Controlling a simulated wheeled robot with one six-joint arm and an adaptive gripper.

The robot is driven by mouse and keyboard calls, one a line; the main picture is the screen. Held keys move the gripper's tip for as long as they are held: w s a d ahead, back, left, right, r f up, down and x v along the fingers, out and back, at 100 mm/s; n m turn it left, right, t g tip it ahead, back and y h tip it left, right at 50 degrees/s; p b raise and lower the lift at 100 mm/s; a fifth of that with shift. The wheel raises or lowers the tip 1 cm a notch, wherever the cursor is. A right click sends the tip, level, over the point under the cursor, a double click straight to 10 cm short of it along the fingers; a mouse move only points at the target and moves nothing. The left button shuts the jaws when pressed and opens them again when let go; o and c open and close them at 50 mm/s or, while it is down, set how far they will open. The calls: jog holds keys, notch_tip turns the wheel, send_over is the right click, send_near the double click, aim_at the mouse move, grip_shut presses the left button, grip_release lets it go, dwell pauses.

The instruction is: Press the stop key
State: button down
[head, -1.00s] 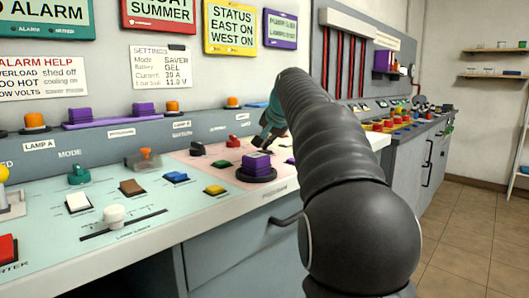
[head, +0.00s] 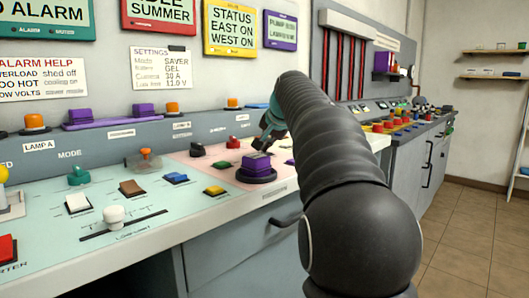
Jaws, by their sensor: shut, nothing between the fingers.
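My gripper (head: 263,143) is shut and empty. It points down over the pink part of the panel, just above or behind a purple square key (head: 257,163) on a round black base; I cannot tell whether it touches anything. A red key (head: 232,142), a green key (head: 220,164), a black knob (head: 197,149) and a yellow key (head: 214,191) are to its left. No readable label shows which one is the stop key. My arm hides the right part of the panel.
A red screen (head: 156,14) ends in "DLE SUMMER"; a yellow screen (head: 230,29) reads "STATUS EAST ON WEST ON". Blue (head: 176,178), brown (head: 132,188) and white (head: 78,203) keys and a slider (head: 114,216) lie left. Floor at the right is clear.

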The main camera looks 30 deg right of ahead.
jog(key=shift+r+p, duration=0.75)
jog(key=shift+r, duration=0.05)
notch_tip(320, 180, up, 3)
jog(key=p, duration=0.3)
jog(key=shift+r, duration=1)
